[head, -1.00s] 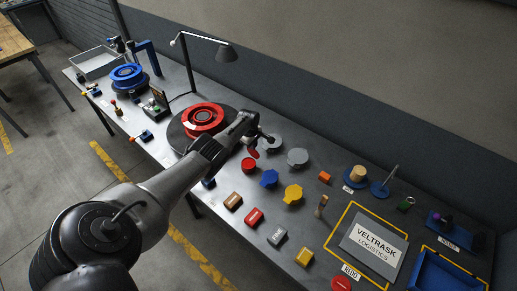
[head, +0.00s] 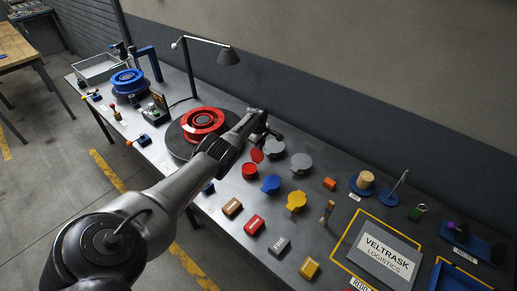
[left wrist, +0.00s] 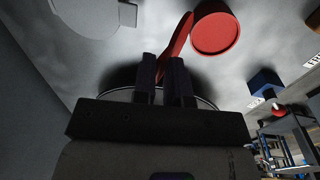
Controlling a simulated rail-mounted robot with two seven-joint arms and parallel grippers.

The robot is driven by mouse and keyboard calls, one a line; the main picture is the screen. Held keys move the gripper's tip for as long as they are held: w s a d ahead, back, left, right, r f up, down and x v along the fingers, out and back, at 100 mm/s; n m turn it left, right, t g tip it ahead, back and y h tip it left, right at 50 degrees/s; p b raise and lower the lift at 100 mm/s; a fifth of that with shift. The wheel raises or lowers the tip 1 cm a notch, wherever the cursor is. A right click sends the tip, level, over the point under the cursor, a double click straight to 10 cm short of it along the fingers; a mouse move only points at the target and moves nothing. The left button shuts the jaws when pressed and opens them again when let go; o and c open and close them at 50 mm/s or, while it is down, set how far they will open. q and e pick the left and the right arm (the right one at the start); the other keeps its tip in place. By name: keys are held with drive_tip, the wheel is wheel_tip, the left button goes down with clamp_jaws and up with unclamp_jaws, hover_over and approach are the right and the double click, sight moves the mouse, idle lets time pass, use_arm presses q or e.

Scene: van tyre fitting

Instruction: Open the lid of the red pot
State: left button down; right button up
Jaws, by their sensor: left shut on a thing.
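The red pot (head: 250,171) stands on the dark bench among other coloured pots. Its red lid (head: 257,155) is swung up from the pot's mouth at the back edge. In the left wrist view the pot (left wrist: 215,33) shows as a round red shape, and the lid (left wrist: 178,42) is a thin red strip seen nearly edge-on. My left gripper (head: 266,137) is behind the pot; in the wrist view its fingers (left wrist: 164,72) are shut on the lid's free edge. The fingertips partly hide that edge. My right gripper is not in view.
A blue pot (head: 271,184), a yellow pot (head: 296,200) and grey pots (head: 301,163) stand close by. A red wheel on a dark turntable (head: 203,121) lies left of my gripper. A lamp (head: 228,56) stands behind. Small coloured blocks lie in front.

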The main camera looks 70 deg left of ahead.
use_arm(q)
drive_tip(key=shift+f, duration=0.1)
idle(0.4)
drive_tip(key=c, duration=1.3)
unclamp_jaws()
drive_tip(key=shift+r+p, duration=0.45)
drive_tip(key=shift+r, duration=0.15)
drive_tip(key=r+p, duration=0.4)
drive_tip(key=r, duration=0.1)
drive_tip(key=shift+s+r+p, duration=0.25)
drive_tip(key=shift+p, duration=0.15)
wheel_tip(320, 180, up, 6)
drive_tip(key=p, duration=0.1)
hover_over(257, 151)
drive_tip(key=shift+d+r, duration=0.15)
drive_tip(key=shift+r, duration=0.4)
